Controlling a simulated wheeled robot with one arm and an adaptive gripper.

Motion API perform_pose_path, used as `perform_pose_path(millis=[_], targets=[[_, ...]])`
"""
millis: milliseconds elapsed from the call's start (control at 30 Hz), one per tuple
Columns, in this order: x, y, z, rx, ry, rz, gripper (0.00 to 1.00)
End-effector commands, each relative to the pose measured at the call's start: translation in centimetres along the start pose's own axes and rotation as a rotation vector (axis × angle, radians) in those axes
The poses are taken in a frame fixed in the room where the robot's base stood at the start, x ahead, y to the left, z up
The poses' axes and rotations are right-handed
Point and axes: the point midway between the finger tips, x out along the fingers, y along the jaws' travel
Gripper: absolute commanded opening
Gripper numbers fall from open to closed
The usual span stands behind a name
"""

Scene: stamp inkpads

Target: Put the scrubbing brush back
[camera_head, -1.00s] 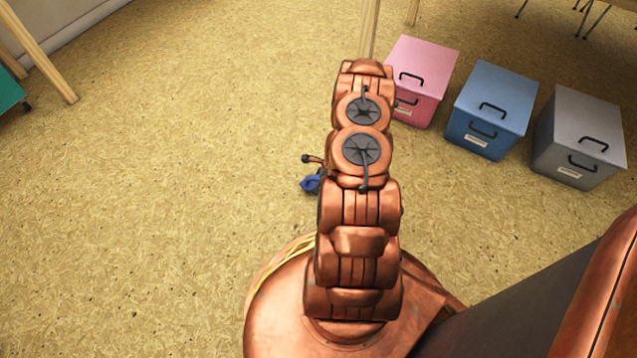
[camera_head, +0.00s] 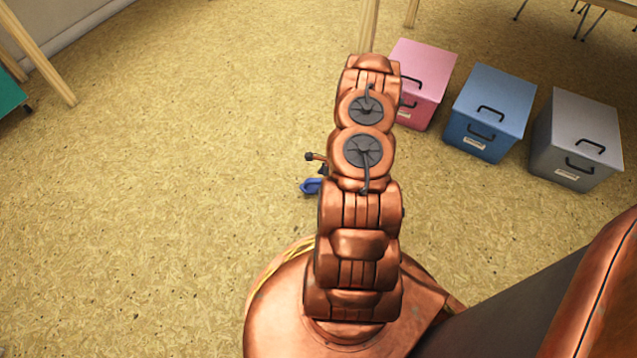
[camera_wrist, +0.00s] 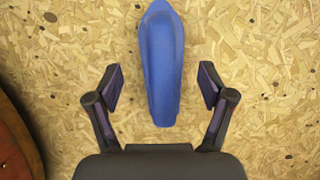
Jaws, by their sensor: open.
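A blue elongated object, seemingly the scrubbing brush (camera_wrist: 161,65), lies on the speckled floor in the wrist view. It runs lengthwise up the picture, and its near end lies between my fingers. My gripper (camera_wrist: 162,88) is open, with a gap on each side of the blue body. Bristles are not visible. In the head view, part of the blue brush (camera_head: 312,186) shows beside my arm, and the arm hides the rest. A small part of my gripper (camera_head: 316,161) sticks out to the left of the arm there.
Pink (camera_head: 424,75), blue (camera_head: 490,110) and grey (camera_head: 577,138) lidded boxes with black handles stand in a row on the floor at the right. Wooden legs stand at the back and upper left. The floor (camera_head: 170,180) on the left is clear.

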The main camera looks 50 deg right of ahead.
Motion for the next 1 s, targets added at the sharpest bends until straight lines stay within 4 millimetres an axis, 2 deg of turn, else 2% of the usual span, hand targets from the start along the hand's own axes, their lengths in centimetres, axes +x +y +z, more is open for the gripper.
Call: perform_pose_path(millis=[33, 100, 300, 533, 633, 767, 1000], targets=[[-1.6, -0.2, 0.2, 0.0, 0.0, -0.004, 0.81], [-3.0, -0.2, 0.2, 0.001, 0.0, -0.005, 0.81], [-6.4, -0.2, 0.1, 0.001, 0.001, -0.006, 0.81], [-8.4, -0.2, 0.0, -0.001, 0.001, -0.006, 0.81], [-8.8, -0.2, 0.7, -0.021, -0.003, -0.002, 0.81], [-10.2, -0.1, 3.9, -0.115, -0.024, 0.016, 0.81], [-14.7, 1.9, 13.5, -0.418, -0.08, 0.075, 0.81]])
